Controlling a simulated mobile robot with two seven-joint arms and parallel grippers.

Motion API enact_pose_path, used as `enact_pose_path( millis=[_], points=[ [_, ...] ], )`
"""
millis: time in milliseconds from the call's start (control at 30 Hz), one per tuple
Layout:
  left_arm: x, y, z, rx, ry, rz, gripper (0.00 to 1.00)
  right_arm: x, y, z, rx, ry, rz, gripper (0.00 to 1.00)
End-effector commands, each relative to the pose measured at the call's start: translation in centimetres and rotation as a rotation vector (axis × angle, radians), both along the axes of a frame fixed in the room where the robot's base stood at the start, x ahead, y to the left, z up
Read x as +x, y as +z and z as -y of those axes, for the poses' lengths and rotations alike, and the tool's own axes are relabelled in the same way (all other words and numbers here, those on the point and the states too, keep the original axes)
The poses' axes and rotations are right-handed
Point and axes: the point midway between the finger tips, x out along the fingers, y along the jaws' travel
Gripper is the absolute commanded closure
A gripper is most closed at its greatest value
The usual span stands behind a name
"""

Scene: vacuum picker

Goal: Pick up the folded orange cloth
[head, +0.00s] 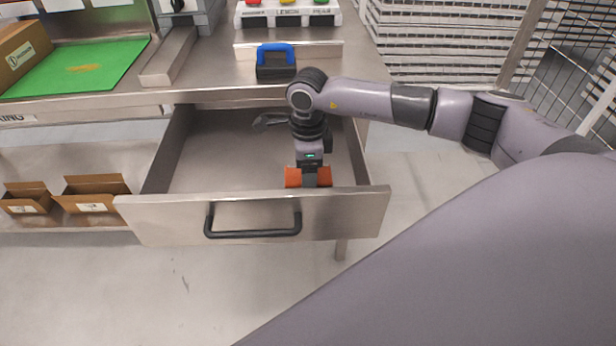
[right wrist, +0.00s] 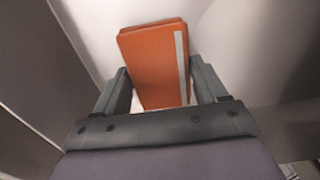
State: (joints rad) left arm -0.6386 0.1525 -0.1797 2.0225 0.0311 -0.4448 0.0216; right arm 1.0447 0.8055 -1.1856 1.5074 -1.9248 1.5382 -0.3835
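The folded orange cloth (head: 293,177) lies inside the open metal drawer (head: 160,215), near its front right corner. In the right wrist view the cloth (right wrist: 152,62) has a pale grey stripe along its right side. My right gripper (head: 312,180) reaches down into the drawer over the cloth. In the right wrist view its two fingers (right wrist: 160,85) stand apart, one on each side of the cloth, with small gaps showing. The drawer front hides the lower part of the cloth in the head view. My left gripper is not in view.
A grey object (head: 270,120) lies at the back of the drawer. A black box with a blue handle (head: 276,62) stands on the steel table above. A green mat (head: 80,68) lies on the table at left. Open cardboard boxes (head: 92,194) sit on the lower shelf.

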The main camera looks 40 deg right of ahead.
Motion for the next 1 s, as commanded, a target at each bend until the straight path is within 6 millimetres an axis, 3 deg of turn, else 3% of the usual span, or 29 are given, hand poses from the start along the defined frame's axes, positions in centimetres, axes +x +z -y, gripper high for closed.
enact_pose_path(
  millis=[367, 567, 767, 1000],
  points=[
    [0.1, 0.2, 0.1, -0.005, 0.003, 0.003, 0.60, 0.0, 0.2, 0.0, -0.001, 0.000, 0.001, 0.58],
    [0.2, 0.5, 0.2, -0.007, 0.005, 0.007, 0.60, 0.1, 1.8, 0.0, 0.001, -0.001, 0.004, 0.58],
    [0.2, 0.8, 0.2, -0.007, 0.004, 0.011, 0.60, 0.1, 6.0, 0.0, 0.001, 0.001, 0.006, 0.58],
    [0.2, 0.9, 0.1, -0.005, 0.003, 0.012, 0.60, 0.1, 13.1, 0.0, 0.001, 0.000, 0.008, 0.58]
  ],
)
